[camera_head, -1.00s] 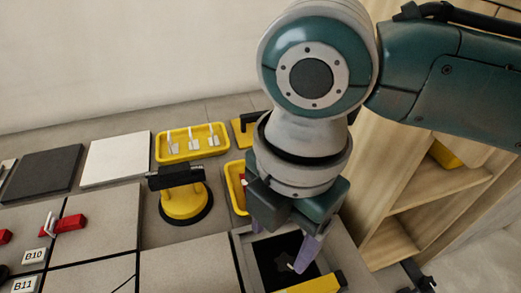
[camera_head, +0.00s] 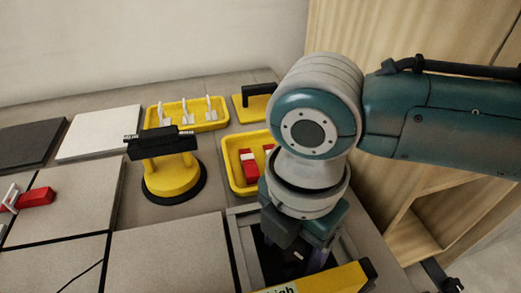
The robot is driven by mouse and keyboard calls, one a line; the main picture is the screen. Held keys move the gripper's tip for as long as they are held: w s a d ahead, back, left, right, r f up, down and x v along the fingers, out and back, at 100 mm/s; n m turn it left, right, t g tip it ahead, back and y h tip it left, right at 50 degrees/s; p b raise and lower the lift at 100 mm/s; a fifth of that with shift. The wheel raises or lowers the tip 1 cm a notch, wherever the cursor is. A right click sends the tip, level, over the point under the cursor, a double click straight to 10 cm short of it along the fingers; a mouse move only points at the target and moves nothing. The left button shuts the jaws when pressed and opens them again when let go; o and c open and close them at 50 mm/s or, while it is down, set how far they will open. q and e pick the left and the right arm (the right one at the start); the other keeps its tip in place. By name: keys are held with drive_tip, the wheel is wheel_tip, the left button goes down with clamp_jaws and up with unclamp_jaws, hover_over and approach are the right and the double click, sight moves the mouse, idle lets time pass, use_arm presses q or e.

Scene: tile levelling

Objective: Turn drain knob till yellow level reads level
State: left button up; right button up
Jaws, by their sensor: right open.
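The yellow level (camera_head: 318,282) lies at the bottom edge with black end caps and a label partly reading "high". Its vial is not visible. Behind it is a square drain frame (camera_head: 240,247) with a dark recess. My right gripper (camera_head: 300,259) points down into this recess, open, with its fingers partly hidden by its own body. The drain knob is not clearly seen; the gripper covers most of the recess, so contact cannot be told. My left gripper is not in view.
A yellow suction lifter (camera_head: 172,175) stands left of the drain. Yellow trays hold white clips (camera_head: 187,113) and red wedges (camera_head: 249,164). A yellow float (camera_head: 258,103) lies behind. Grey floor tiles (camera_head: 165,255) fill the front left; a wooden shelf (camera_head: 410,230) stands right.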

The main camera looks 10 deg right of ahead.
drive_tip(key=shift+c, duration=0.4)
clamp_jaws()
